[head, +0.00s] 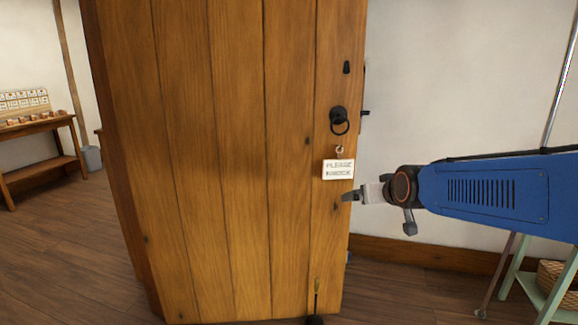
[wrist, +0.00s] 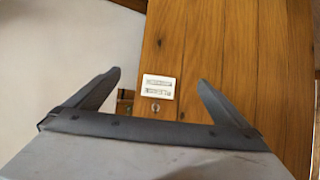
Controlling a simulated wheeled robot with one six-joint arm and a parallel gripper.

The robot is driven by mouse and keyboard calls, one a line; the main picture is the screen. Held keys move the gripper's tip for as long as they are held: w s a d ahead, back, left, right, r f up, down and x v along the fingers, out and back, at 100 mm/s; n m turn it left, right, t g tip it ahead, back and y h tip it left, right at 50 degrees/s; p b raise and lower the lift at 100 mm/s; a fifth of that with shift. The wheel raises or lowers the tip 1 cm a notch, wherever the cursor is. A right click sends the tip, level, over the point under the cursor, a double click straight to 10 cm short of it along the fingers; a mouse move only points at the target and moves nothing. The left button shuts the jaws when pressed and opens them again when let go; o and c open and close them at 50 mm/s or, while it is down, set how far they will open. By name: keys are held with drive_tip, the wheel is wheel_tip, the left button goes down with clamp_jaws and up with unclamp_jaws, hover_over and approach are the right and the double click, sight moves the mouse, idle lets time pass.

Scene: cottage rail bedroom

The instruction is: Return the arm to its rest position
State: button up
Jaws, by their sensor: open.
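My gripper (head: 352,196) is at the right edge of the wooden door (head: 240,150) in the head view, just below the small white sign reading "PLEASE KNOCK" (head: 338,168). My blue arm reaches in from the right. In the wrist view my gripper (wrist: 160,84) has its two dark fingers spread wide with nothing held. The sign (wrist: 159,87) shows between the fingers in that view, on the door (wrist: 230,50) beyond. I cannot tell how far the fingertips are from the door's face.
The door has a black ring handle (head: 339,120) above the sign. A wooden bench (head: 40,125) with small items and a grey bin (head: 91,159) stand at the left. A green shelf (head: 535,290) with a basket is at the lower right. Wood floor (head: 60,260) is clear at the left.

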drive_tip(key=s+d+f+g, duration=0.1)
drive_tip(key=s+f, duration=0.3)
drive_tip(key=s, duration=0.7)
drive_tip(key=s+d+f+g, duration=0.1)
drive_tip(key=s+f+g, duration=0.2)
drive_tip(key=s, duration=0.8)
drive_tip(key=s+d+f+g+h, duration=0.1)
drive_tip(key=s+f, duration=0.4)
drive_tip(key=s, duration=0.6)
drive_tip(key=shift+d+m+g, duration=0.4)
drive_tip(key=shift+d+g, duration=0.15)
drive_tip(key=shift+g, duration=0.45)
